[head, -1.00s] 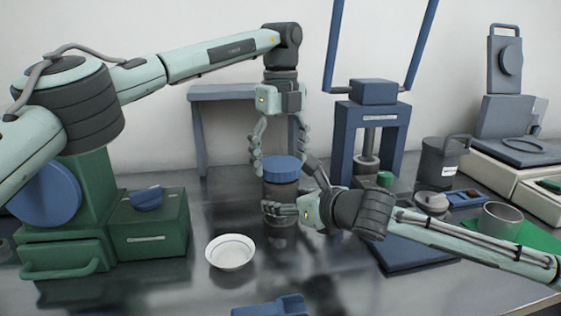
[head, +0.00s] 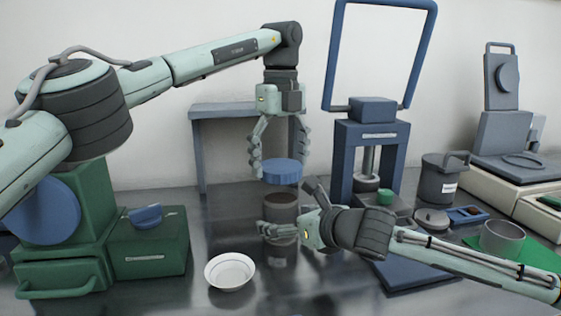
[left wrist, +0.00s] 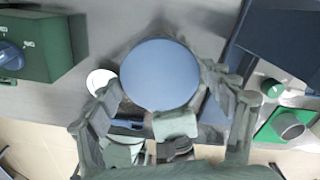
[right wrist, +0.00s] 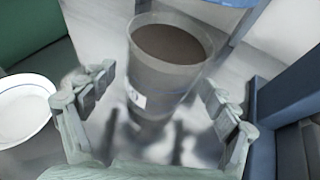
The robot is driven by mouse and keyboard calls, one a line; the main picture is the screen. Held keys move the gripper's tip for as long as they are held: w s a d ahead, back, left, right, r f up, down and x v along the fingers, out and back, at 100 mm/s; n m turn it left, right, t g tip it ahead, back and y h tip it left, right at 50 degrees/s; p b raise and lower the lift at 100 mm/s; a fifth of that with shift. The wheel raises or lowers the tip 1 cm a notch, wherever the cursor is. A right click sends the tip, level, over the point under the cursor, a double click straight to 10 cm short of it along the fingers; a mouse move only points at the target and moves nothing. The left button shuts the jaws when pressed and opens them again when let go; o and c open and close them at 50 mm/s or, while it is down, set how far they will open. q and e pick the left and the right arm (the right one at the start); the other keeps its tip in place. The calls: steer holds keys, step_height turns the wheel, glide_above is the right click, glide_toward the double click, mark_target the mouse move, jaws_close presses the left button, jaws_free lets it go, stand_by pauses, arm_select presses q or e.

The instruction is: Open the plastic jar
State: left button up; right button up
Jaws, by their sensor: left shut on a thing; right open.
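The plastic jar (head: 283,208) stands upright on the table with its mouth uncovered. In the right wrist view the jar (right wrist: 165,75) is a translucent grey cup with brown contents and a small white label. The blue lid (head: 282,172) is held above the jar, apart from it. My left gripper (head: 281,165) is shut on the lid; the lid (left wrist: 160,74) fills the middle of the left wrist view. My right gripper (head: 280,228) is open, its fingers on either side of the jar with gaps showing in the right wrist view (right wrist: 160,95).
A white bowl (head: 230,271) sits left of the jar. A green box (head: 150,246) stands further left. A blue press (head: 371,150) is behind on the right, with a grey metal beaker (head: 502,238) on a green mat near the right edge.

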steer(key=v, duration=1.2)
steer(key=shift+f, duration=0.1)
